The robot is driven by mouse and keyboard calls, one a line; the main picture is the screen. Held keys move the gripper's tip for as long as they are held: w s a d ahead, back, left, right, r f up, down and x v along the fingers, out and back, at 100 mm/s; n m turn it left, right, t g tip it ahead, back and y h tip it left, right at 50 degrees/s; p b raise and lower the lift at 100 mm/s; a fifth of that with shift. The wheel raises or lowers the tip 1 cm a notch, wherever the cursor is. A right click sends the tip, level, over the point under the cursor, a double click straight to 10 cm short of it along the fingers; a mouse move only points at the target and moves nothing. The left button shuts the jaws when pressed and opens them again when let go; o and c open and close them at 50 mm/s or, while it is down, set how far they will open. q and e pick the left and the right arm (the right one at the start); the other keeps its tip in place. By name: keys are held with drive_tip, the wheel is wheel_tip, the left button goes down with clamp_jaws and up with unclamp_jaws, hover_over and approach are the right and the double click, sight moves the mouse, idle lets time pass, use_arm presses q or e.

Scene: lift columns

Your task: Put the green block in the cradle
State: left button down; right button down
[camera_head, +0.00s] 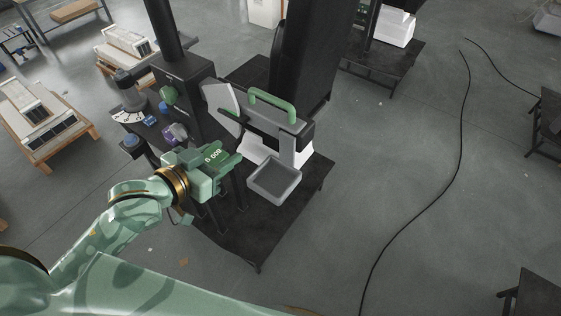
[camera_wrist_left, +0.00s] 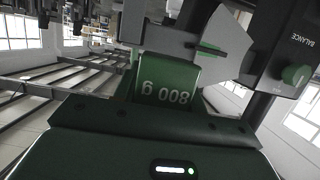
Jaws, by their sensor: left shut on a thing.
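The green block (camera_head: 213,157), marked "800 g", is held by my left gripper (camera_head: 222,163). The block also shows in the left wrist view (camera_wrist_left: 166,84) with its marking upside down. A shallow grey square tray (camera_head: 275,193), which looks like the cradle, hangs or stands on a grey upright below a green handle. The tray looks empty. My left gripper is to the left of the tray and apart from it. The sides of the block are partly hidden by the fingers. My right gripper is not in view.
A dark balance stand (camera_head: 183,75) with a green knob (camera_head: 168,95) stands behind the gripper. Blue and purple pieces (camera_head: 175,134) sit on a ledge at its left. The black table (camera_head: 255,235) has bare room in front of the tray. Cables lie on the floor at right.

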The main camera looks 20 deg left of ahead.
sight(285, 164)
use_arm(q)
drive_tip(key=w+d+f, duration=0.2)
drive_tip(key=d+f, duration=0.1)
drive_tip(key=w+d+f, duration=0.6)
drive_tip(key=shift+d, duration=0.2)
drive_tip(key=shift+w+d+f, duration=0.1)
drive_tip(key=shift+f, duration=1.5)
drive_tip(key=c, duration=1.1)
unclamp_jaws()
drive_tip(key=shift+f, duration=0.2)
